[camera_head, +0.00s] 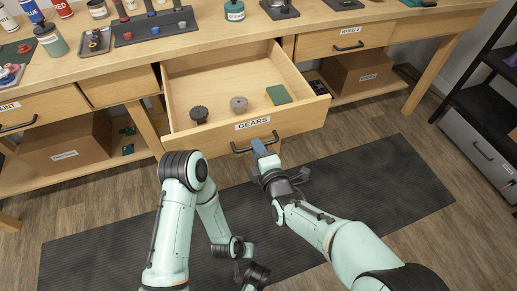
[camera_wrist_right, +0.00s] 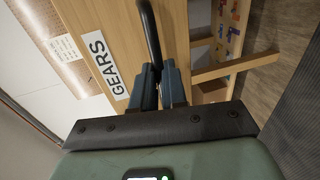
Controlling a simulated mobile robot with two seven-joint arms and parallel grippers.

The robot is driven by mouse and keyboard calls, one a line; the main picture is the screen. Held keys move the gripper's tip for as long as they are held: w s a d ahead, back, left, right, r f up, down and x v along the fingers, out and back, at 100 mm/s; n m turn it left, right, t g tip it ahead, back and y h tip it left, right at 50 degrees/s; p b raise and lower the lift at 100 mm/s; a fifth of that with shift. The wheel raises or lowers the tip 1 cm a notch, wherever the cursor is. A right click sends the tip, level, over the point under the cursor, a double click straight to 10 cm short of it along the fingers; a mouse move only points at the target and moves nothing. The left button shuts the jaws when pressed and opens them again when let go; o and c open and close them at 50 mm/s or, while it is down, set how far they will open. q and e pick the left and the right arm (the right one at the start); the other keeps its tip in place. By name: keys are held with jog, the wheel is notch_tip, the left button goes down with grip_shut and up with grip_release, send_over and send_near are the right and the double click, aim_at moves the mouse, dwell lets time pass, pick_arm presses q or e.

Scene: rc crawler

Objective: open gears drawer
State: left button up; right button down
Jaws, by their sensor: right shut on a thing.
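The gears drawer (camera_head: 290,122) is pulled out from the wooden workbench, with its inside showing. Its front carries a GEARS label (camera_head: 253,123) and a dark bar handle (camera_head: 240,149). In the drawer lie a dark gear (camera_head: 199,113), a brownish gear (camera_head: 238,103) and a green block (camera_head: 279,95). My right gripper (camera_head: 260,147) is at the right end of the handle. In the right wrist view its blue-grey fingers (camera_wrist_right: 161,85) are shut on the handle (camera_wrist_right: 151,38), beside the label. My left gripper (camera_head: 243,262) hangs low over the mat, away from the drawer; its fingers are unclear.
A wheels drawer (camera_head: 320,44) is shut to the right, and another drawer (camera_head: 45,110) is at the left. Boxes (camera_head: 357,75) stand on the lower shelf. Jars and tools cover the benchtop (camera_head: 215,38). A dark mat (camera_head: 370,180) lies on the floor. A black shelf rack (camera_head: 485,100) stands at right.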

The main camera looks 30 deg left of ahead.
jog(key=shift+d, duration=0.1)
dwell(0.3)
jog(key=c, duration=1.2)
grip_release()
jog(key=shift+o, duration=0.2)
pick_arm(q)
jog(key=shift+g+h, duration=0.3)
jog(key=shift+g, duration=0.2)
jog(key=s+d+r+p, duration=0.2)
jog(key=s, duration=0.1)
jog(key=shift+s+r, duration=0.1)
pick_arm(e)
jog(key=v, duration=1.3)
jog(key=shift+s, duration=0.25)
pick_arm(q)
jog(key=shift+a, duration=0.1)
